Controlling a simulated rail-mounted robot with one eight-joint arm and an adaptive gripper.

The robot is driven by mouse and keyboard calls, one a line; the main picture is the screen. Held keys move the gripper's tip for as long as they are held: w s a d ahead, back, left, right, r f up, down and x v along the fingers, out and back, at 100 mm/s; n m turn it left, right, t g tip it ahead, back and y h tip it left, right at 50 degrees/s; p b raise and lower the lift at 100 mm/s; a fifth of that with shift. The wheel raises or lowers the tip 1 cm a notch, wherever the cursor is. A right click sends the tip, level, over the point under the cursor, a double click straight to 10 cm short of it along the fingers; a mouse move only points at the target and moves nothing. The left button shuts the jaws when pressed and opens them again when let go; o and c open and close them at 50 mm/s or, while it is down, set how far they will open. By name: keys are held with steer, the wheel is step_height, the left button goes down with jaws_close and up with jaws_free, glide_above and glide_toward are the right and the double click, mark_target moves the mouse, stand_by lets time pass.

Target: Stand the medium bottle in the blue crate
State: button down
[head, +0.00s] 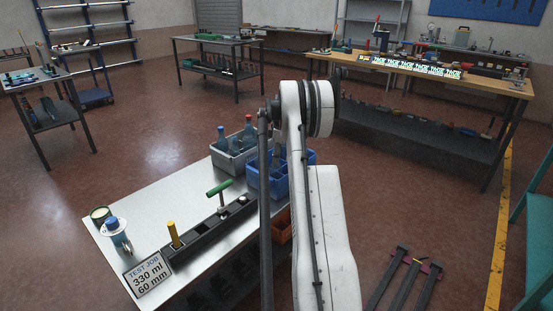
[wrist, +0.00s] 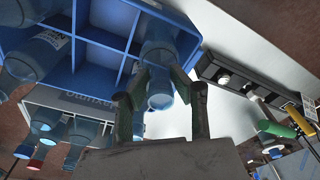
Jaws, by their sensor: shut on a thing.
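The blue crate (head: 254,186) stands on the steel table, partly hidden by my arm in the head view. In the wrist view its blue walls and dividers (wrist: 92,36) fill the upper left. My gripper (wrist: 160,100) is shut on a translucent blue bottle (wrist: 160,62), with one finger on each side. The bottle lies over a corner compartment of the blue crate; whether its base touches the floor cannot be told. Other bluish bottles (wrist: 38,55) show at the crate's left side in the wrist view. The head view hides my gripper behind the arm.
A grey crate (head: 229,165) with several bottles, one red-capped, stands beside the blue crate. A black fixture rail (head: 205,230) with a green T-handle (head: 220,187) and a yellow handle (head: 173,233) lies in front.

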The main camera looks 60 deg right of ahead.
steer(key=shift+f, duration=0.1)
steer(key=c, duration=1.5)
jaws_free()
